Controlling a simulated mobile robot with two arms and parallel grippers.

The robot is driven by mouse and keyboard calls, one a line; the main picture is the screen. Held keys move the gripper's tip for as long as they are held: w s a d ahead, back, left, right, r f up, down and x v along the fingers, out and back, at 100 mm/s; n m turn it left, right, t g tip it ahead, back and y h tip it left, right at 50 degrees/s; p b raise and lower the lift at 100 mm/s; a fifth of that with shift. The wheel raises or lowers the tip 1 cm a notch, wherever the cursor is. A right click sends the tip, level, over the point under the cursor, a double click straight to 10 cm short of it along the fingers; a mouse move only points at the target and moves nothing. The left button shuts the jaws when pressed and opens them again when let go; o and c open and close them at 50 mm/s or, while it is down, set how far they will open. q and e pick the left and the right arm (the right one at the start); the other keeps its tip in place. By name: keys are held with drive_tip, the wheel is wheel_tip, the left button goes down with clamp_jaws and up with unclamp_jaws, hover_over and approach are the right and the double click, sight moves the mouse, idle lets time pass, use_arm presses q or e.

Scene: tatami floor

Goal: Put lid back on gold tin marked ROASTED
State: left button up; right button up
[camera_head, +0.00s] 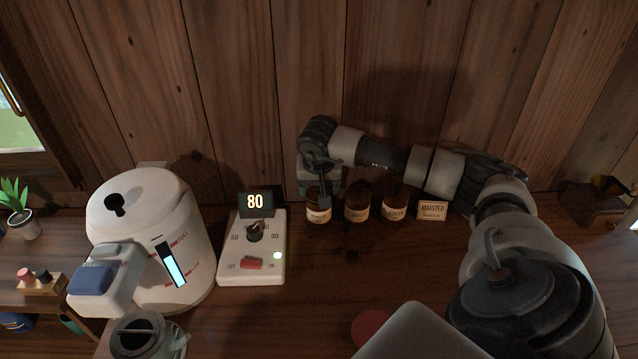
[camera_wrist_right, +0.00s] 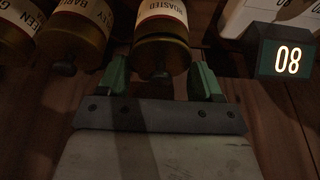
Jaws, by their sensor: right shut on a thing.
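Three gold tins with cream labels stand in a row by the wall. The tin marked ROASTED (camera_wrist_right: 163,18) shows its label in the right wrist view; it is the leftmost tin (camera_head: 319,212) in the head view. My right gripper (camera_head: 318,187) is over this tin. In the wrist view its green fingers (camera_wrist_right: 160,78) are on both sides of the dark-knobbed gold lid (camera_wrist_right: 161,57), shut on it. The lid is at the tin's mouth, with a dark band between; I cannot tell if it is fully seated. My left gripper is out of view.
The middle tin (camera_head: 357,207) and right tin (camera_head: 394,206) stand close beside. A ROASTED card (camera_head: 432,210) stands right of them. A control box (camera_head: 252,262) with an "80" display (camera_head: 256,203) and a white boiler (camera_head: 150,225) are left. A red disc (camera_head: 369,326) lies in front.

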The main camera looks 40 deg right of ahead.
drive_tip(key=o, duration=1)
drive_tip(key=shift+o, duration=0.3)
drive_tip(key=shift+r, duration=0.15)
drive_tip(key=shift+r+p, duration=2.45)
drive_tip(key=shift+r, duration=0.95)
drive_tip(key=shift+c, duration=0.2)
clamp_jaws()
